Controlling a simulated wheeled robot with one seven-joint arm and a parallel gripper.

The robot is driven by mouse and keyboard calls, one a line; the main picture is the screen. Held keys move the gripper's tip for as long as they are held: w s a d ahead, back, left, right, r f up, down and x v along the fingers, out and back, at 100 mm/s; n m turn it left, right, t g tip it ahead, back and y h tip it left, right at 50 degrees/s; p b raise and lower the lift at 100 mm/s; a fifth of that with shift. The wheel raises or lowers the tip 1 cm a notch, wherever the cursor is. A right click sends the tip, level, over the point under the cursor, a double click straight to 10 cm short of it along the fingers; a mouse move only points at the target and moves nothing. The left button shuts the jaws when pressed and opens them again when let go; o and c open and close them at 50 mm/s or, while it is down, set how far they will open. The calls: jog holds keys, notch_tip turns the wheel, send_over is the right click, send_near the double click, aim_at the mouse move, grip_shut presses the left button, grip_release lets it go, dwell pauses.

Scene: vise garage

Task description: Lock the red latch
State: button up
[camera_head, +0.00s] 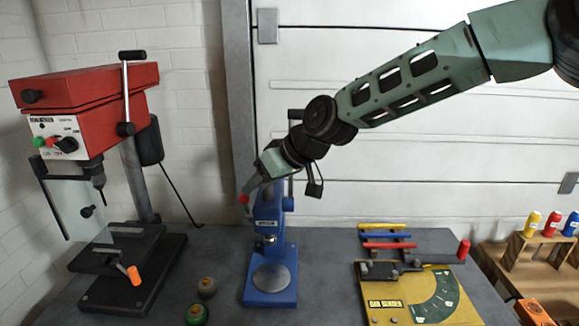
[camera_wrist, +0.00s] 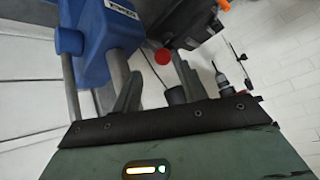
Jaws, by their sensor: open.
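A small round red knob (camera_head: 243,199) sits at the left side of the blue arbor press (camera_head: 270,250), near its head. I cannot tell for sure whether this knob is the red latch. My gripper (camera_head: 249,190) is right by the knob, pointing down and left. In the wrist view the red knob (camera_wrist: 162,56) shows between or just beyond the two grey fingertips of my gripper (camera_wrist: 157,72). The fingers are apart, and I cannot tell whether they touch the knob. The blue press head (camera_wrist: 105,40) is close beside the left finger.
A red drill press (camera_head: 90,90) stands at the left of the grey table (camera_head: 215,300). Two small round weights, one brown (camera_head: 207,287) and one green (camera_head: 196,314), lie before it. A yellow bender (camera_head: 385,300) with a red-tipped handle (camera_head: 463,250) is at the right.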

jog(key=b+v, duration=0.2)
jog(key=v, duration=0.9)
jog(key=shift+b, duration=0.35)
jog(key=shift+s, duration=0.1)
